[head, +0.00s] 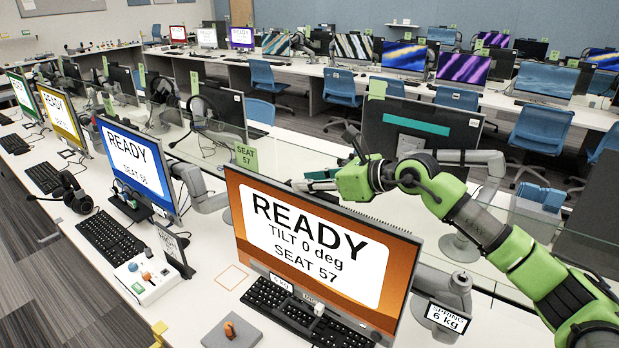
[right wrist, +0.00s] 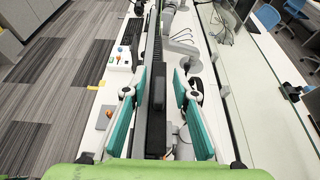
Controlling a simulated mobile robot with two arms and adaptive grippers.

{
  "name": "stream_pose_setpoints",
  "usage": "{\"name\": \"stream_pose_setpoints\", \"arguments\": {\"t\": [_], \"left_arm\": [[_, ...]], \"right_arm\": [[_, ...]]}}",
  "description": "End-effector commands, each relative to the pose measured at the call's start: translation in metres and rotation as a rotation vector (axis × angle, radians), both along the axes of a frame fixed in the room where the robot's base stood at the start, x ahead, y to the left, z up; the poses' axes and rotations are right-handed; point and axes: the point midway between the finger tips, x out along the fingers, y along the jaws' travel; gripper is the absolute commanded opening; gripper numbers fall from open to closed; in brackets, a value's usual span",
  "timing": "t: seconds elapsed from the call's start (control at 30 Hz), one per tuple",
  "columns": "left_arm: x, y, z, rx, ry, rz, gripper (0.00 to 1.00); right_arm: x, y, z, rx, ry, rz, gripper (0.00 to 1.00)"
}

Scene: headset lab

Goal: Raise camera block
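The seat 57 monitor (head: 258,240) has an orange screen reading READY, TILT 0 deg. My right gripper (head: 318,181) is at its top edge, partly hidden behind the monitor. In the right wrist view, the right gripper (right wrist: 160,95) is open, its teal-padded fingers on either side of the monitor's top (right wrist: 154,45), with gaps visible. A small dark block (right wrist: 159,118) lies between the fingers along the monitor's top; it looks like the camera block. My left gripper is not in view.
The seat 56 monitor (head: 139,168) stands to the left. A keyboard (head: 297,312), a grey pad with an orange piece (head: 231,331) and a white control box (head: 146,279) are on the desk. A clear divider runs behind the monitors, and another dark monitor (head: 420,127) stands beyond.

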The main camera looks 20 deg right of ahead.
Motion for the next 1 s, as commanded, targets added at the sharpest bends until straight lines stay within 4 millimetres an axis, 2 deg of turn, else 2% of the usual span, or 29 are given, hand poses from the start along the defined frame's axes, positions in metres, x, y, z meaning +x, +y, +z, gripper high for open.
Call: {"name": "stream_pose_setpoints", "arguments": {"t": [0.13,0.17,0.23,0.27,0.47,0.7,0.97,1.0], "left_arm": [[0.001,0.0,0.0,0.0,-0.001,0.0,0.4],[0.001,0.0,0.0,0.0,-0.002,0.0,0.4],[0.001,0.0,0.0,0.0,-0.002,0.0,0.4],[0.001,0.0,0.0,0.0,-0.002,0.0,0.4],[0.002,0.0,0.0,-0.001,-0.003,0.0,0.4],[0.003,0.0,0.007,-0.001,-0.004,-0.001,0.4],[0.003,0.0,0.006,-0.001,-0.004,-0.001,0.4],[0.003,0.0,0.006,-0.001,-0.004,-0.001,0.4]], "right_arm": [[0.0,0.0,0.0,0.0,0.0,0.0,0.26],[0.0,0.0,0.0,0.0,0.0,0.0,0.21],[0.0,0.0,0.0,0.0,0.0,0.0,0.03],[0.0,0.0,0.0,0.0,0.0,0.0,0.0],[0.0,0.0,0.002,0.001,-0.001,0.0,0.0],[0.0,-0.001,0.035,0.002,-0.006,0.0,0.0],[0.0,-0.001,0.037,0.003,-0.005,-0.001,0.0],[0.0,-0.001,0.037,0.004,-0.006,-0.001,0.11]]}}
